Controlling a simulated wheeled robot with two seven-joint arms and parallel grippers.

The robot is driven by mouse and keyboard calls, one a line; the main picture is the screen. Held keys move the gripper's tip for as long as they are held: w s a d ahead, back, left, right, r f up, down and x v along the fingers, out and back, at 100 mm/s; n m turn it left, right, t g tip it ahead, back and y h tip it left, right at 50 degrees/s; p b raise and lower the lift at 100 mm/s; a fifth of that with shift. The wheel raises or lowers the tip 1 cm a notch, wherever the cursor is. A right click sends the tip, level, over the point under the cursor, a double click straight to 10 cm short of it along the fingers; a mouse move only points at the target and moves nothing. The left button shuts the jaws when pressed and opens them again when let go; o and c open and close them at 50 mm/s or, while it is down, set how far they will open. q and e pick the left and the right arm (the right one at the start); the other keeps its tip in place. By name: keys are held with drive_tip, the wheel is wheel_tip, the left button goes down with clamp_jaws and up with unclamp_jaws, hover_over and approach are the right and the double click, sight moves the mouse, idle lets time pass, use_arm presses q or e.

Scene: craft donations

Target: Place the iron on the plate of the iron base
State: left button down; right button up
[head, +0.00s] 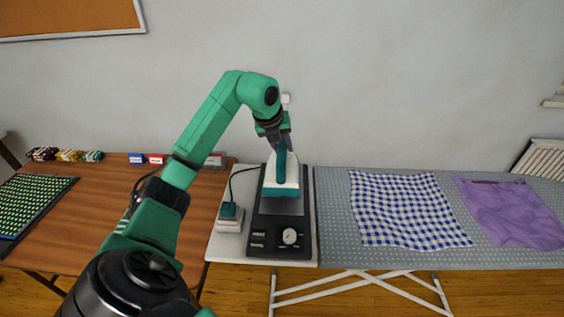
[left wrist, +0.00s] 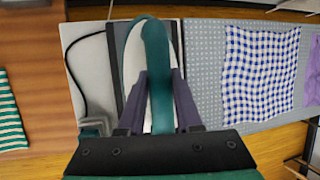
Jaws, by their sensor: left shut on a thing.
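The iron (head: 281,190), white and teal, is over the iron base (head: 268,238), a dark unit with a dial and a grey plate (head: 282,207). My left gripper (head: 277,143) is shut on the iron's teal handle from above. In the left wrist view the handle (left wrist: 155,50) runs between the fingers of my left gripper (left wrist: 160,95). The iron covers the far part of the plate. I cannot tell whether its sole touches the plate or is slightly above it. My right gripper is not in view.
The ironing board (head: 338,225) extends right, with a blue checked cloth (head: 408,210) and a purple cloth (head: 510,212). A small teal and white block (head: 230,217) with a black cord stands left of the base. A wooden table (head: 100,215) is at left.

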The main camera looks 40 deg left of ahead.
use_arm(q)
wheel_tip(320, 180, down, 5)
drive_tip(key=shift+w+d+r+p, duration=0.1)
drive_tip(key=shift+d+r+p, duration=0.1)
drive_tip(key=shift+p, duration=0.25)
drive_tip(key=shift+a+f, duration=0.1)
drive_tip(key=shift+f, duration=0.25)
drive_tip(key=shift+f, duration=0.1)
drive_tip(key=c, duration=0.6)
unclamp_jaws()
drive_tip(key=shift+f, duration=0.1)
